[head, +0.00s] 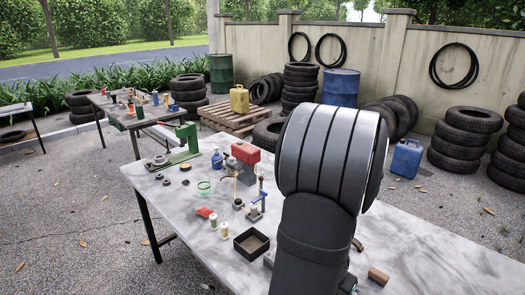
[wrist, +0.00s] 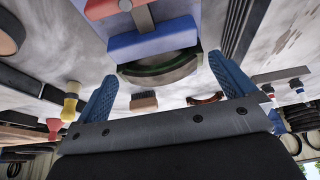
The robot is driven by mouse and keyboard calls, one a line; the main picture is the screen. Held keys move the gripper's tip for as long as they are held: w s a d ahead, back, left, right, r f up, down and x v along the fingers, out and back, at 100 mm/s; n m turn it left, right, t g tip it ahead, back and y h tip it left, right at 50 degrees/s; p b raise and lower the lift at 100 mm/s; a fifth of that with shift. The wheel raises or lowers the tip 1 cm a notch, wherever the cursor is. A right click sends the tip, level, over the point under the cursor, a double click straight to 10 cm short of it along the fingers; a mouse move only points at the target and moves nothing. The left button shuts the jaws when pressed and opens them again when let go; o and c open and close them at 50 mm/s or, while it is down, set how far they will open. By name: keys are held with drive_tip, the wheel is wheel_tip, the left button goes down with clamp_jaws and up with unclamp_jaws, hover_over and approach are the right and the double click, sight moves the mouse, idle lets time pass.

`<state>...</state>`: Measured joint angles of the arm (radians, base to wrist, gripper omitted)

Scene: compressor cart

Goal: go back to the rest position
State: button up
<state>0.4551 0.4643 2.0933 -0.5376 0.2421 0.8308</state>
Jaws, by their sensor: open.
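My gripper (wrist: 163,68) shows in the wrist view with its two blue fingers spread apart and nothing held between them. Beyond the fingertips is a red and blue block-like object (wrist: 152,40), with a dark curved part at its lower edge. I cannot tell how far the fingers are from it. In the head view my dark arm fills the middle right, over the marble-topped table (head: 420,245). The gripper itself is hidden there behind the arm.
Tyre stacks (head: 466,138) stand behind. The table's right part looks mostly clear.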

drive_tip(key=shift+w+f, duration=0.1)
drive_tip(key=shift+f, duration=0.25)
drive_tip(key=shift+r, duration=0.15)
drive_tip(key=v, duration=1.2)
drive_tip(key=x, duration=1.2)
wheel_tip(320, 180, up, 4)
drive_tip(key=shift+d+r, duration=0.1)
drive_tip(key=s+d+r, duration=0.6)
drive_tip(key=s+r, duration=0.1)
drive_tip(key=s, duration=0.3)
drive_tip(key=w+d+f, duration=0.2)
drive_tip(key=w+d, duration=0.3)
drive_tip(key=w, duration=0.7)
drive_tip(key=shift+w, duration=0.15)
